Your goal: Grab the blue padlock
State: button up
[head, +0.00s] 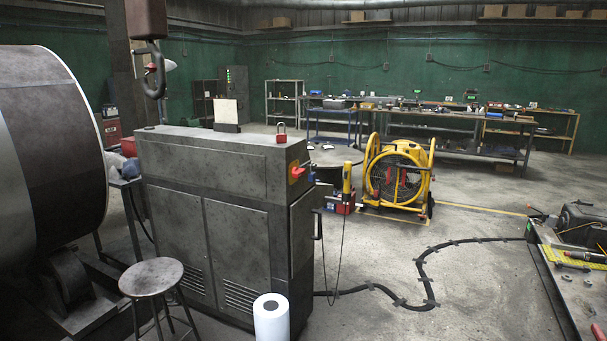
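I cannot make out a blue padlock for certain in the head view. A red padlock (281,138) with a pale shackle stands upright on top of the grey metal cabinet (235,245), near its right end. A small blue patch (309,168) shows just right of the orange-red switch (297,172) on the cabinet; it is too small to tell what it is. My gripper is not in view.
A round stool (151,277) and a white paper roll (271,318) stand before the cabinet. A large drum (50,150) fills the left. A yellow fan (398,180) stands behind. A taped cable (420,270) crosses open floor toward a workbench (567,290) at right.

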aim_at(312, 176)
jog(key=u, duration=0.35)
jog(key=i, duration=0.65)
jog(key=u, duration=0.8)
jog(key=i, duration=0.45)
jog(key=u, duration=0.15)
